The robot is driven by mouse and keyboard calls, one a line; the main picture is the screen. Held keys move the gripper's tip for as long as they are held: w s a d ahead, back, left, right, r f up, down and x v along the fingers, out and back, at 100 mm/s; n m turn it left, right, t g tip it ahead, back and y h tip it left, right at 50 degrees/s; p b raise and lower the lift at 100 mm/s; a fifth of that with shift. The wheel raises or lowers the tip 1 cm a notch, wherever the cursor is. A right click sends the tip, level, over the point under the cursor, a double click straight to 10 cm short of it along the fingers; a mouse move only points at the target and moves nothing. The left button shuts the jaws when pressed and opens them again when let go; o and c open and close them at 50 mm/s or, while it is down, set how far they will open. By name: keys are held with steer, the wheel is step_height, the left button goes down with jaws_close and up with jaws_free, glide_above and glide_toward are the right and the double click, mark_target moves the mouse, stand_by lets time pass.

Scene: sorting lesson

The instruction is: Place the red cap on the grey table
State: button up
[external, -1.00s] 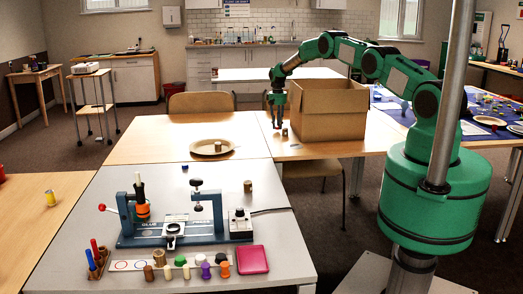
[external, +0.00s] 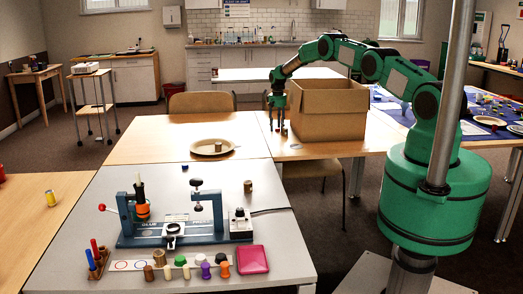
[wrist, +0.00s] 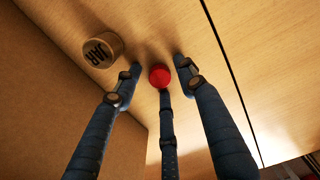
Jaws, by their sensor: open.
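The red cap (wrist: 160,76) lies on the wooden table (wrist: 225,110), between the fingertips of my gripper (wrist: 158,67) in the wrist view. The fingers are spread around it, with visible gaps at both sides.
The cardboard box (external: 325,125) stands right beside my gripper. A blue press (external: 180,235), several coloured pieces and a red case (external: 252,260) occupy the grey table; its right front has free room.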

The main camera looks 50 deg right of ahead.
steer(key=shift+r, duration=0.1)
step_height(320, 180, up, 12)
steer(key=p, duration=0.2)
stand_by(0.4)
stand_by(0.4)
